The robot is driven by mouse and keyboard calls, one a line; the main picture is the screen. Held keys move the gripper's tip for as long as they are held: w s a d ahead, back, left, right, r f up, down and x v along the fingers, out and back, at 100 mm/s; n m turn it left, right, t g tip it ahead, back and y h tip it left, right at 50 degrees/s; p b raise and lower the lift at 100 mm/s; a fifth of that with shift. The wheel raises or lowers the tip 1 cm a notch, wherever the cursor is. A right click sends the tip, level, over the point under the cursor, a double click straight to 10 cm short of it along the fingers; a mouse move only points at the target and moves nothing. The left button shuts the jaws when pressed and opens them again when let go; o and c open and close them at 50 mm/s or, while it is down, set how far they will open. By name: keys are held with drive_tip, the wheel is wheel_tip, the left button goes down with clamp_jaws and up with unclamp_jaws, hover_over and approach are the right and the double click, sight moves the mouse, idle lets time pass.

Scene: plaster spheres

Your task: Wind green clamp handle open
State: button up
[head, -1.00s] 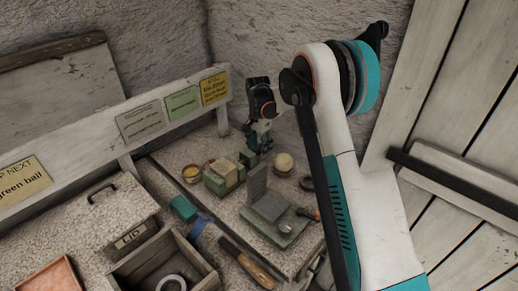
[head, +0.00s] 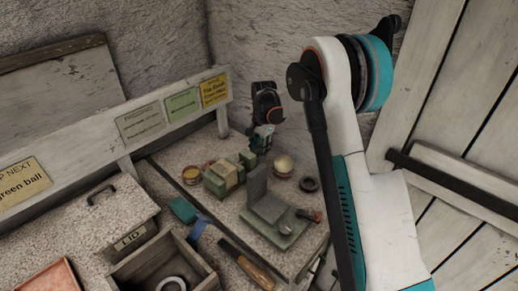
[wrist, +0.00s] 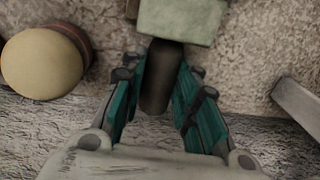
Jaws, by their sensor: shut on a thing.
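The green clamp (head: 222,180) stands on the bench near the back wall, with a pale block between its green parts. One of its green end blocks shows at the top of the wrist view (wrist: 180,20). A dark cylindrical handle (wrist: 160,85) sticks out of that block toward my gripper. My gripper (wrist: 161,74) has its teal fingers on both sides of the handle and is shut on it. In the head view my gripper (head: 262,142) is at the clamp's back right end, and the handle is hidden there.
A pale ball (head: 284,163) on a reddish stand is close to the right of my gripper. A green vise-like fixture (head: 280,225) and a dark ring (head: 309,184) are nearer. A shallow yellow tin (head: 191,174) stands left of the clamp. An open box (head: 150,262) is at front.

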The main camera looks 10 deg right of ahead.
drive_tip(key=t+y, duration=0.1)
drive_tip(key=t+b, duration=0.1)
drive_tip(key=t+y+b, duration=0.1)
drive_tip(key=t, duration=0.1)
drive_tip(key=shift+s+d+f+y, duration=0.25)
drive_tip(key=shift+s+y, duration=0.05)
drive_tip(key=shift+s, duration=0.05)
drive_tip(key=shift+s+t+y+b, duration=0.1)
drive_tip(key=shift+t+y+b, duration=0.8)
drive_tip(key=shift+t+b, duration=0.3)
drive_tip(key=shift+t, duration=0.3)
drive_tip(key=o, duration=1.1)
drive_tip(key=shift+c, duration=0.2)
wheel_tip(320, 180, up, 10)
